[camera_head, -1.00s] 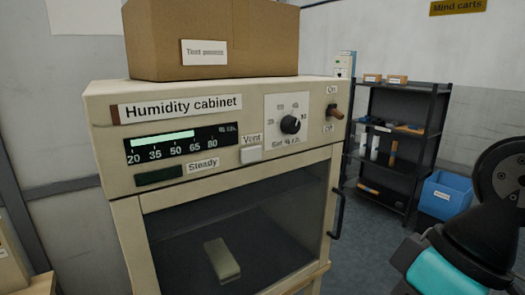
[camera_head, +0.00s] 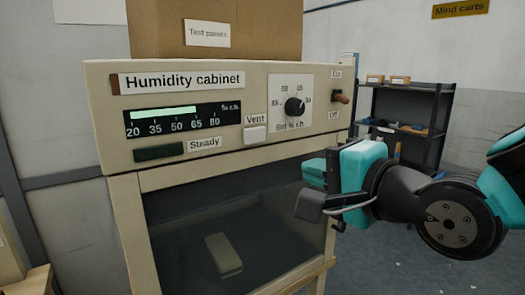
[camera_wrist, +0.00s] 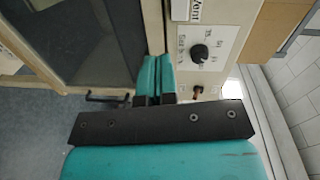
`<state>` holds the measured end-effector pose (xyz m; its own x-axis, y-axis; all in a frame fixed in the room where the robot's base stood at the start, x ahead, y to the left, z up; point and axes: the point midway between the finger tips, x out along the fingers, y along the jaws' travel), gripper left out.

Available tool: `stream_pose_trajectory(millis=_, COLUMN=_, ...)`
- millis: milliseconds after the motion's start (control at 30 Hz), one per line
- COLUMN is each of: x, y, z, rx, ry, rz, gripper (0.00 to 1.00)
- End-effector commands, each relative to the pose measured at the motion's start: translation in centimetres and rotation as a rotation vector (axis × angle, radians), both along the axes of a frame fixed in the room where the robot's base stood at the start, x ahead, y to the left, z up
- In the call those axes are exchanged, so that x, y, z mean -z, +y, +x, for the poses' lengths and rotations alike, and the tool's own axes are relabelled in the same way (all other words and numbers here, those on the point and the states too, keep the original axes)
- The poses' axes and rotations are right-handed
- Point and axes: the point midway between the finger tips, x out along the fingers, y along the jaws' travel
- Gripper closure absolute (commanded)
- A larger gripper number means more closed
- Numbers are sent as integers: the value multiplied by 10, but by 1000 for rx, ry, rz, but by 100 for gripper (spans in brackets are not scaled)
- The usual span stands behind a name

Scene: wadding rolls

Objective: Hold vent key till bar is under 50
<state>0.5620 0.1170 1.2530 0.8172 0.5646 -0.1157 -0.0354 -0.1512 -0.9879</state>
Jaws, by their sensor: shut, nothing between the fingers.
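The humidity cabinet (camera_head: 118,160) faces me. Its lit bar (camera_head: 165,113) ends at about the 65 mark. The white vent key (camera_head: 255,134) sits below its "Vent" label, right of the display; it also shows at the top edge of the wrist view (camera_wrist: 180,10). My gripper (camera_head: 312,172) is in front of the cabinet's right side, lower and to the right of the vent key, apart from it. In the wrist view its two teal fingers (camera_wrist: 156,75) are together with nothing between them.
A dial (camera_head: 294,108) and an on/off switch (camera_head: 340,97) are right of the key. The dark "Steady" lamp (camera_head: 158,152) is under the display. A cardboard box (camera_head: 270,30) stands on top. The door handle (camera_wrist: 105,98) juts out. A shelf (camera_head: 400,100) stands behind.

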Motion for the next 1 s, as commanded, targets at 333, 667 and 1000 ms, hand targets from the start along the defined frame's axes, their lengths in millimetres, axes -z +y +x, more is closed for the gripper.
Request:
stream_pose_trajectory(millis=333, x=-14, y=3, z=3, rx=16, ry=-38, rz=155, gripper=100)
stream_pose_trajectory(millis=667, x=-18, y=6, z=8, rx=15, ry=-34, rz=150, gripper=100)
stream_pose_trajectory(millis=1000, x=-21, y=20, z=29, rx=14, ry=-30, rz=146, gripper=100)
